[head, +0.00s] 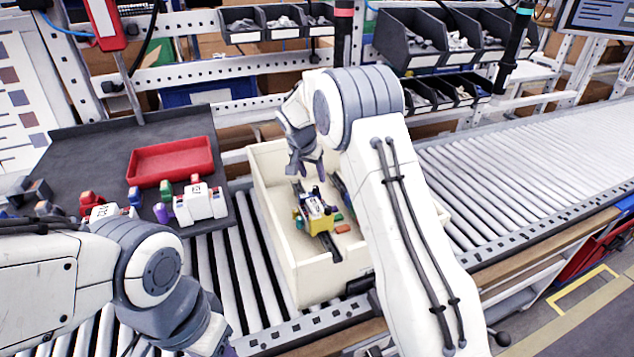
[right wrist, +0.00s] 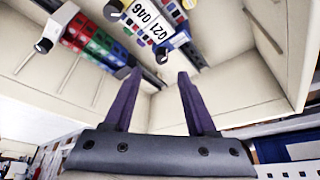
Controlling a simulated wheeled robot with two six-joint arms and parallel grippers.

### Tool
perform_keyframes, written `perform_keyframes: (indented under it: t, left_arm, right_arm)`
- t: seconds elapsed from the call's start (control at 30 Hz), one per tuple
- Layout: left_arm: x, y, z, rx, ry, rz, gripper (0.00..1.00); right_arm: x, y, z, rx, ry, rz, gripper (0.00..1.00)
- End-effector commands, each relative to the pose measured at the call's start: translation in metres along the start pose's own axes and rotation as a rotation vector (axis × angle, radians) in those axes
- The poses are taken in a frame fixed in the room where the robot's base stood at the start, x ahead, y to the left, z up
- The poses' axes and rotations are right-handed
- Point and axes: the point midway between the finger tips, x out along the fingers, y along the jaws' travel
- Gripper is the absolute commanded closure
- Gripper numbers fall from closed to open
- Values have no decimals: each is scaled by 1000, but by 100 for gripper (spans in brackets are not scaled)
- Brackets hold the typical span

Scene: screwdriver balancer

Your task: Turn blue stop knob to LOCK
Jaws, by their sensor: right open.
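A yellow and white device (head: 318,212) with dark markings sits on a dark rail (head: 334,248) inside the cream crate (head: 316,287). In the right wrist view, a white device (right wrist: 150,20) marked 021 046 shows at the top, with small coloured parts. I cannot tell which part is the blue stop knob. My right gripper (head: 306,168) is open and empty above the far end of the rail. In the right wrist view, its purple fingers (right wrist: 158,74) are apart, below the device in the picture. My left gripper is mostly cut off at the bottom edge; only a purple tip shows.
A red, green and blue block row (right wrist: 92,42) stands beside the white device. A dark tray (head: 100,150) at left holds a red bin (head: 172,161) and other white devices (head: 201,203). Rollers (head: 530,150) run right. My right arm hides the crate's right side.

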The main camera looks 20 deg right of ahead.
Motion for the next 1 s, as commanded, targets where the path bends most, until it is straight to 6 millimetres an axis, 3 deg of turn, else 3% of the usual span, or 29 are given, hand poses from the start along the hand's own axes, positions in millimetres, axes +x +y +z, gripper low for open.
perform_keyframes:
  t: [0.3,0.73,0.77,0.8,0.9,1.0]
  left_arm:
    - [-10,1,0,0,0,0,50]
    - [-10,1,-1,0,0,0,50]
    - [-10,1,-1,0,0,0,50]
    - [-10,1,-1,0,0,0,50]
    - [-10,1,-1,0,0,0,50]
    - [-10,1,0,0,0,0,50]
  right_arm:
    - [51,-4,2,-7,-2,-1,43]
    - [64,-1,1,-3,0,-2,43]
    - [64,-1,1,-3,0,-2,51]
    - [64,-1,1,-3,0,-1,66]
    - [64,0,1,-2,0,-1,100]
    - [65,5,-4,0,0,0,100]
